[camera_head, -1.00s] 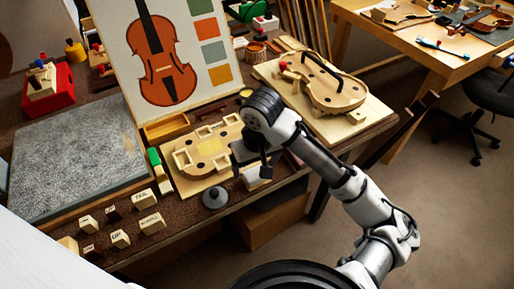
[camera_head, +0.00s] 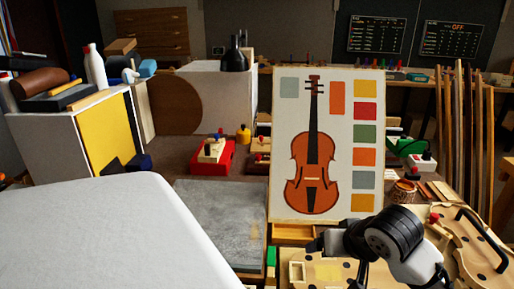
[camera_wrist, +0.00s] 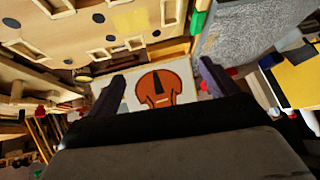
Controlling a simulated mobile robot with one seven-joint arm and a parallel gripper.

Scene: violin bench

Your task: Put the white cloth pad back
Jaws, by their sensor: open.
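I cannot make out the white cloth pad in either current view. My gripper (camera_head: 336,262) is low at the right of the head view, over the wooden fixture board (camera_head: 298,272), partly hidden by my wrist. In the wrist view the two dark jaws (camera_wrist: 164,82) stand wide apart with nothing visible between them. Past them is the violin picture panel (camera_wrist: 158,88). The fixture board, with holes and raised blocks, also shows at the top of the wrist view (camera_wrist: 75,35).
The violin panel (camera_head: 347,150) stands upright behind the fixture board. A grey slab (camera_head: 215,215) lies to the left, a violin body (camera_head: 460,245) to the right. A red box (camera_head: 205,160) and a yellow-doored cabinet (camera_head: 107,132) are farther left. A green block (camera_head: 271,258) is beside the fixture board.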

